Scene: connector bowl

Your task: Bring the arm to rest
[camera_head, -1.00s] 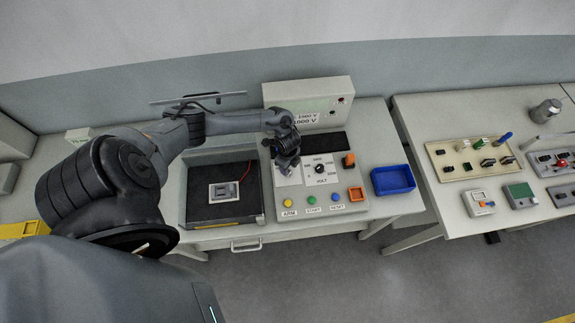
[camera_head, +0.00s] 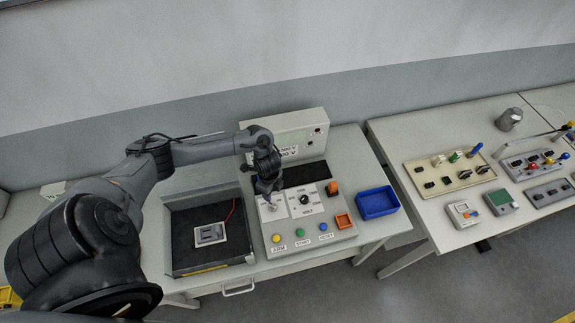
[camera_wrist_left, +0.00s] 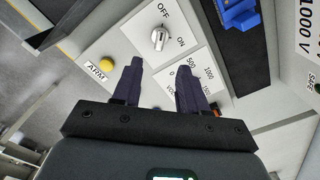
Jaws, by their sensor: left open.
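My left arm reaches in from the left in the head view. Its gripper (camera_head: 267,192) points down over the left part of the control panel (camera_head: 262,240). In the left wrist view the gripper (camera_wrist_left: 160,70) is open, with nothing between its fingers. A dial plate (camera_wrist_left: 207,72) lies partly behind the right finger. The yellow ARM button (camera_wrist_left: 106,64) is left of the fingers. My right gripper is in neither view.
A black-floored tray with a small grey device (camera_head: 209,234) is left of the panel. A blue bin (camera_head: 377,203) stands right. A blue part (camera_wrist_left: 238,15) shows above. A second table (camera_head: 400,150) stands right.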

